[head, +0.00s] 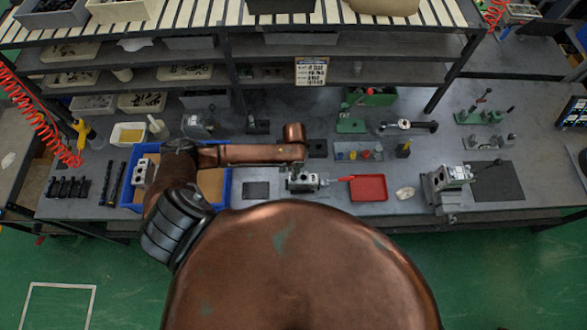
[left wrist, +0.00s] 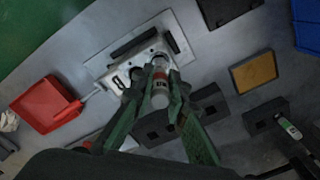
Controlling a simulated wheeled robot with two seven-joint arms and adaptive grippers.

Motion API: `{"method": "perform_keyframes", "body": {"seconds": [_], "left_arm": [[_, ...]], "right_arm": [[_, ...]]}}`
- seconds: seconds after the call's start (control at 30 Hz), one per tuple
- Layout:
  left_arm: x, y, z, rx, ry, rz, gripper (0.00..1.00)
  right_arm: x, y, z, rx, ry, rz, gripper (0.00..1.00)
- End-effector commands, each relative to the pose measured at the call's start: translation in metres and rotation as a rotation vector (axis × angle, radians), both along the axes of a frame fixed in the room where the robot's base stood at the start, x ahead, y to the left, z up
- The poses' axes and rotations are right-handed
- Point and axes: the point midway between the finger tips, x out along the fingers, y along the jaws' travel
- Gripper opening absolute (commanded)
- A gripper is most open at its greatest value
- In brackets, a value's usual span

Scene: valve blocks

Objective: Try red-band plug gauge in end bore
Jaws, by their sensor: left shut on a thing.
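My left gripper (left wrist: 150,92) is shut on the plug gauge (left wrist: 160,72), a pale grey cylinder with a reddish-orange band. The gauge is at the light metal valve block (left wrist: 122,75), close to its bored face; I cannot tell whether its tip is inside a bore. In the head view the valve block (head: 303,182) lies on the bench just below the end of my left arm, and the arm hides most of the gripper there. My right gripper is not in view.
A red tray (head: 368,187) lies right of the block, with a thin red-ended item (head: 343,179) between. A blue crate (head: 223,190) stands left. Another gauge (left wrist: 288,127) stands by a dark stand in the wrist view. A vise (head: 445,187) is farther right.

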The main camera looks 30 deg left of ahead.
Motion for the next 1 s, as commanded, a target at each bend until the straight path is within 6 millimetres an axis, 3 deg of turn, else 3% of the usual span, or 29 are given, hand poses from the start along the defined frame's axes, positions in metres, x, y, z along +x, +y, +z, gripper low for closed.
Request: {"method": "perform_keyframes", "body": {"seconds": [1.0], "left_arm": [[0.000,0.000,-0.019,0.001,0.000,0.000,0.00]], "right_arm": [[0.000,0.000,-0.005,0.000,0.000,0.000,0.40]]}}
